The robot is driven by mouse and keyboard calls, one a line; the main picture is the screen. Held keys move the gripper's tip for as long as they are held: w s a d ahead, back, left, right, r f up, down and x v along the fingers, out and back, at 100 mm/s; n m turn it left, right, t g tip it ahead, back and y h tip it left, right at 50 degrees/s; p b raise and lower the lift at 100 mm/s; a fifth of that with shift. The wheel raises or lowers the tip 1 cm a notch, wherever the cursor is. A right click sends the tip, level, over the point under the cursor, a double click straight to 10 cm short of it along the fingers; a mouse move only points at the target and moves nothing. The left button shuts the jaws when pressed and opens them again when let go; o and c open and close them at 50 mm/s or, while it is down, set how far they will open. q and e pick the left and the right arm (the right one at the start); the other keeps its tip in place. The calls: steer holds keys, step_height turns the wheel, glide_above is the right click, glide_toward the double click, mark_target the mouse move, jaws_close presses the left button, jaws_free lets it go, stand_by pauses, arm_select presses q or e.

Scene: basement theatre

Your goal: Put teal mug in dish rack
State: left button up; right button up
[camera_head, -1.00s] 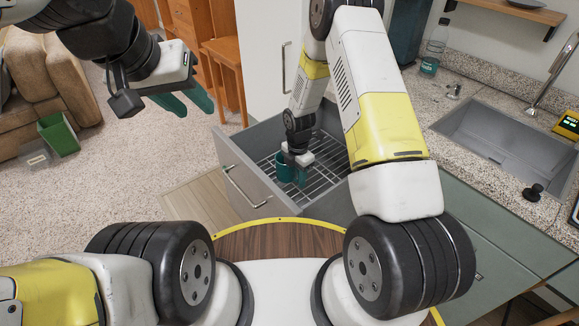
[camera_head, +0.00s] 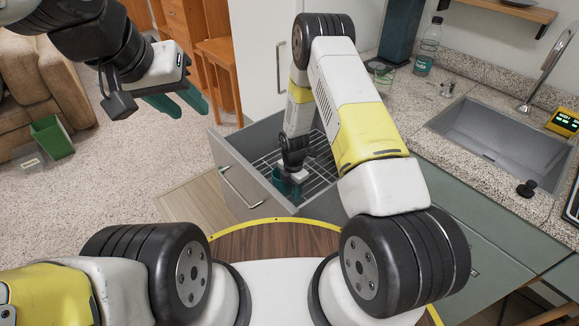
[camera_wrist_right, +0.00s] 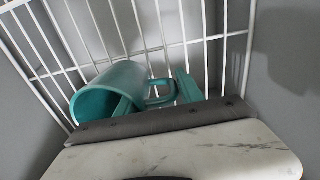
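The teal mug (camera_wrist_right: 105,88) lies tilted against the white wire dish rack (camera_wrist_right: 160,25) in the right wrist view, its mouth toward the lower left and its handle toward the right. In the head view the mug (camera_head: 284,186) is low inside the open drawer that holds the rack (camera_head: 318,172), partly hidden by my right gripper (camera_head: 288,177). The teal fingers of my right gripper (camera_wrist_right: 158,98) stand apart, one over the mug's near side and one right of the handle. My left gripper (camera_head: 178,103) is open and empty, high over the carpet.
The drawer (camera_head: 240,184) has grey walls close around my right gripper. A counter with a sink (camera_head: 500,140), a bottle (camera_head: 428,48) and a glass (camera_head: 383,73) is at the right. A green bin (camera_head: 52,137) stands on the carpet at the left.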

steer(key=o, duration=0.3)
steer(key=shift+r, duration=0.1)
step_height(320, 180, up, 12)
steer(key=shift+f, duration=0.1)
steer(key=s+d+r+m+t, duration=0.1)
steer(key=s+d+r+m, duration=0.35)
steer(key=r, duration=0.85)
steer(key=s+d+r+m+t, duration=0.1)
steer(key=r+m+t, duration=0.1)
steer(key=r+m, duration=0.8)
steer(key=s+d+r+m+t+y, duration=0.2)
steer(key=s+r+m, duration=0.8)
steer(key=s+r, duration=0.7)
steer(key=shift+s+d+t, duration=0.3)
steer(key=shift+s+t, duration=0.2)
steer(key=shift+s, duration=0.15)
steer(key=shift+c, duration=0.2)
